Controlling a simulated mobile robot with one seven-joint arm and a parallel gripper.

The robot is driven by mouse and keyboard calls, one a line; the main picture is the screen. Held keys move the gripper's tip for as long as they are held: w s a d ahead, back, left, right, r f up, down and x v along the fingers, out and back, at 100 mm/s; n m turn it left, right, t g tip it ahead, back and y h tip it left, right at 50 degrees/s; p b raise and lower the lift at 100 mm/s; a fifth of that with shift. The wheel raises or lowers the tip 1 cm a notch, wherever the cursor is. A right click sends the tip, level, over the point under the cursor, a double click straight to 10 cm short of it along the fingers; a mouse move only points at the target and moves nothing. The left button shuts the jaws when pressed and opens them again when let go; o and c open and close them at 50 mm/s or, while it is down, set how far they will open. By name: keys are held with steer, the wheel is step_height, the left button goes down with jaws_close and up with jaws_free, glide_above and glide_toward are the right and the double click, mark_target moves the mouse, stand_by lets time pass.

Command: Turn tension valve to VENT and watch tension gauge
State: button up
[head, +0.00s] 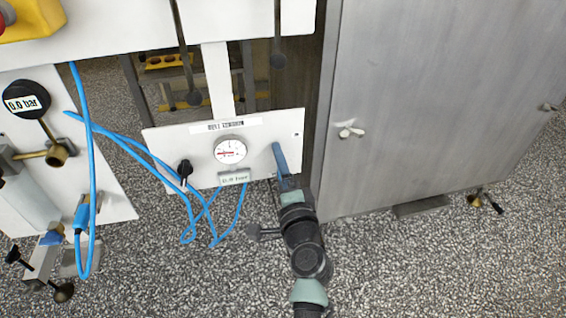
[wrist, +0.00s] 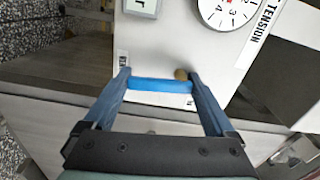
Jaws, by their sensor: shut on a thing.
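The tension valve's bright blue handle (wrist: 160,85) lies crosswise between my fingers in the wrist view, with a brass-coloured part just behind it. My gripper (wrist: 158,80) is shut on this handle; in the head view my gripper (head: 279,150) reaches the right part of the white panel and hides the valve. The tension gauge (head: 230,151) is a round white dial at the panel's middle, with a red needle pointing left. In the wrist view the gauge (wrist: 226,10) is cut off at the top, beside the word TENSION.
A black knob (head: 185,168) and a small display (head: 233,178) are on the same panel (head: 268,130). Blue hoses (head: 130,145) loop at left. A grey cabinet (head: 430,100) with a wing handle (head: 348,129) stands close at right. Speckled floor lies below.

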steer(key=shift+a+f+m, duration=0.1)
steer(key=shift+a+m, duration=0.05)
steer(key=shift+m, duration=0.45)
steer(key=shift+s, duration=0.1)
steer(key=o, duration=1.1)
steer(key=shift+c, duration=0.2)
steer(key=p+v, duration=0.3)
steer(key=v, duration=1)
